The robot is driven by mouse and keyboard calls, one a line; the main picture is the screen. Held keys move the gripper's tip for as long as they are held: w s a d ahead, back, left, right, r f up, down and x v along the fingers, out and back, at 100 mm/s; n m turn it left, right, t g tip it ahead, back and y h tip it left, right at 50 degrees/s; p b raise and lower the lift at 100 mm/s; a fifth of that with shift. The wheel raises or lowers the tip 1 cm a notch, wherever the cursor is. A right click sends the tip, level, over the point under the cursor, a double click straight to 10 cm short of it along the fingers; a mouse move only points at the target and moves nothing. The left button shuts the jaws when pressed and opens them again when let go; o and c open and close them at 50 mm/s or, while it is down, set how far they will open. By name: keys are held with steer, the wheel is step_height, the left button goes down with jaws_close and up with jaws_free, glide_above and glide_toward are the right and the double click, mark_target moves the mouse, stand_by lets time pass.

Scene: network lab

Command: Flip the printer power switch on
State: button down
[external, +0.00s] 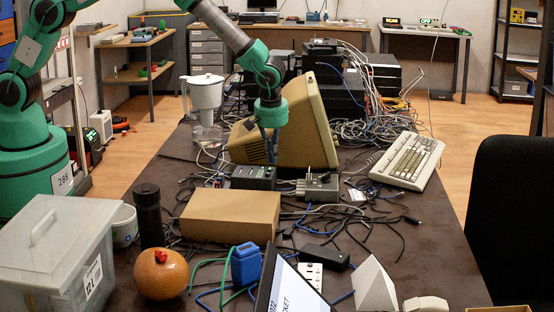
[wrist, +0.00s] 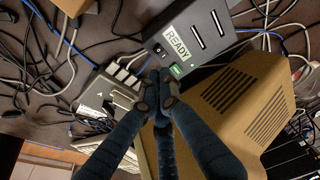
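A dark grey box (wrist: 212,22) with a READY label (wrist: 182,40) is at the top centre of the wrist view. It also shows on the table in the external view (external: 252,178), in front of the beige monitor. A small black part (wrist: 158,49) and a green part (wrist: 177,70) are on its labelled face; I cannot tell which is the power switch. My gripper (wrist: 159,90) has its dark fingertips together, with nothing seen between them. They overlap the box's lower edge in the wrist view; I cannot tell if they touch. In the external view my gripper (external: 271,150) points down above the box.
The beige monitor (external: 305,120) stands close behind my gripper. A grey box with ports (external: 318,187) is right of the READY box. A cardboard box (external: 230,215) lies in front. Loose cables surround them. A keyboard (external: 408,160) is at the right, a white jug (external: 205,95) at the left.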

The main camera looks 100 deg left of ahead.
steer(key=a+p+v, duration=0.1)
steer(key=v, duration=0.9)
steer(key=shift+w+r, duration=0.15)
steer(key=shift+r, duration=0.15)
steer(key=s+d+r+m+t, duration=0.1)
steer(key=s+d+r+m, duration=0.3)
steer(key=s+r, duration=0.8)
steer(key=s+d+r+m+t, duration=0.2)
steer(key=s+d+r+m, duration=0.45)
steer(key=r, duration=0.85)
steer(key=s+d+r+m+t, duration=0.1)
steer(key=s+m, duration=0.1)
steer(key=s, duration=0.8)
steer(key=s+d+r+m+h, duration=0.1)
steer(key=s+d+m, duration=0.1)
steer(key=s, duration=0.8)
steer(key=s+d+r+m+t+h, duration=0.1)
steer(key=s+r+m, duration=0.1)
steer(key=s, duration=0.8)
steer(key=shift+s+d+m+t, duration=0.3)
steer(key=shift+d+m, duration=0.05)
steer(key=shift+m, duration=0.4)
